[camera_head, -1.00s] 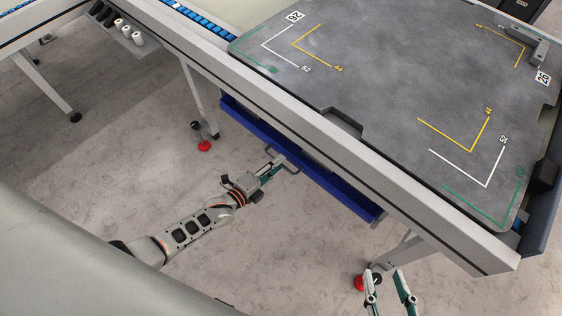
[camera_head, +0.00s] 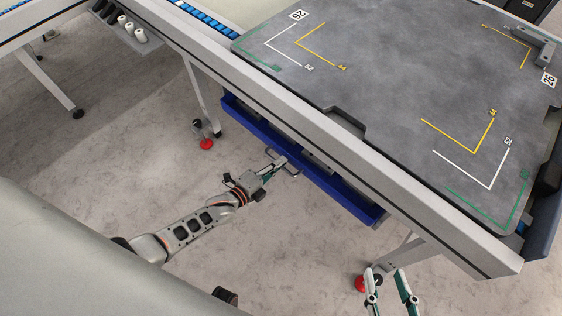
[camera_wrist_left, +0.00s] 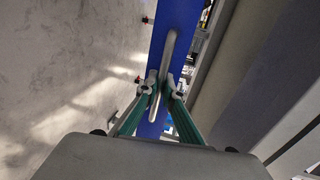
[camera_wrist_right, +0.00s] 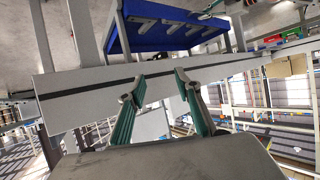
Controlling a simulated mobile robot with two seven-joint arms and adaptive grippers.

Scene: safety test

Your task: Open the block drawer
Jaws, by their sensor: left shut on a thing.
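The blue block drawer (camera_head: 345,194) hangs under the edge of the grey table. It stands partly out, and a strip of its inside shows. The right wrist view shows the blue drawer (camera_wrist_right: 150,40) with several grey pieces in it. Its grey bar handle (camera_wrist_left: 169,50) crosses the blue front in the left wrist view. My left gripper (camera_head: 274,167) is shut on this handle, with its fingertips (camera_wrist_left: 162,92) on either side of the bar. My right gripper (camera_head: 386,271) is open and empty, below and right of the drawer; its spread fingers also show in the right wrist view (camera_wrist_right: 158,83).
The table (camera_head: 400,75) has a dark grey top with yellow, white and green corner marks. The floor (camera_head: 110,150) around my left arm is clear.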

